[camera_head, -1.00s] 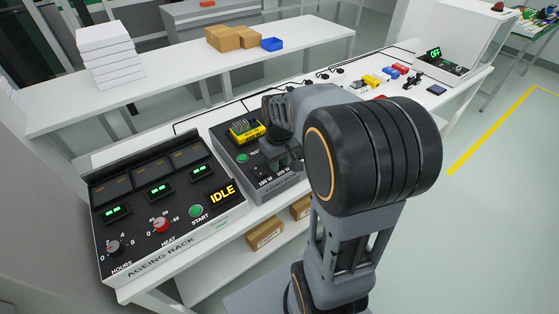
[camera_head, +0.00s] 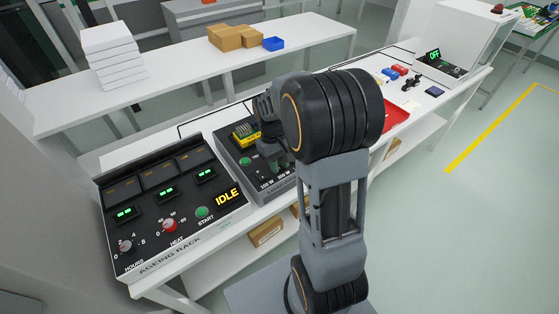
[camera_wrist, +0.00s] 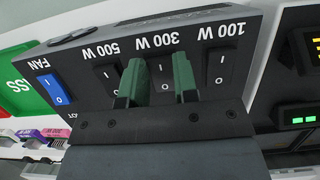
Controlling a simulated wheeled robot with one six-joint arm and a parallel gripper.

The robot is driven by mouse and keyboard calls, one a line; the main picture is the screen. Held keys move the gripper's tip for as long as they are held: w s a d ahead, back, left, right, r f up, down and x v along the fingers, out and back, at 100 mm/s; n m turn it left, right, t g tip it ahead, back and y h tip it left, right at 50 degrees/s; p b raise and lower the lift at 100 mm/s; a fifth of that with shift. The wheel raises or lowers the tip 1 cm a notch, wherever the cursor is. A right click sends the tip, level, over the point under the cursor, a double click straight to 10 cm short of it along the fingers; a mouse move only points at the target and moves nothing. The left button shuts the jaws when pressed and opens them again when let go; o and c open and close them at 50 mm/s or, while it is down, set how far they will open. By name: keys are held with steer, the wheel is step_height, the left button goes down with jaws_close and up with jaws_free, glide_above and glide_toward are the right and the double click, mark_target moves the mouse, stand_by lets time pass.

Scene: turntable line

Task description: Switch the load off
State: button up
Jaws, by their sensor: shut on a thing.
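The load box (camera_wrist: 75,62) fills the wrist view, its labels upside down. It has a blue FAN rocker switch (camera_wrist: 52,89) and black switches for 500 W (camera_wrist: 108,76), 300 W (camera_wrist: 161,72) and 100 W (camera_wrist: 217,67). My gripper (camera_wrist: 160,84) has its two green fingers on either side of the 300 W switch and is shut on it. Which side of each rocker is pressed is hard to tell. In the head view the load box (camera_head: 222,150) stands right of the ageing rack, and my arm hides its right part and most of my gripper.
The ageing rack (camera_head: 178,245) stands close at left, its display reading IDLE. A yellow part (camera_head: 244,136) is on the load box. A red tray (camera_head: 398,117) lies right of my arm. A station showing OFF (camera_head: 433,56) stands at the far right end of the bench.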

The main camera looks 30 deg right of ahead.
steer(key=o, duration=0.9)
steer(key=v, duration=1.4)
steer(key=shift+p, duration=0.35)
steer(key=s+a+f+t, duration=0.1)
steer(key=s+a+t, duration=0.1)
steer(key=s, duration=0.2)
steer(key=s+a+f+t, duration=0.1)
steer(key=s+a+t, duration=0.1)
steer(key=s+a, duration=0.1)
steer(key=s+a+f+m+t, duration=0.1)
steer(key=s+a+t, duration=0.1)
steer(key=s, duration=0.4)
steer(key=shift+a+t, duration=0.3)
steer(key=shift+a, duration=0.15)
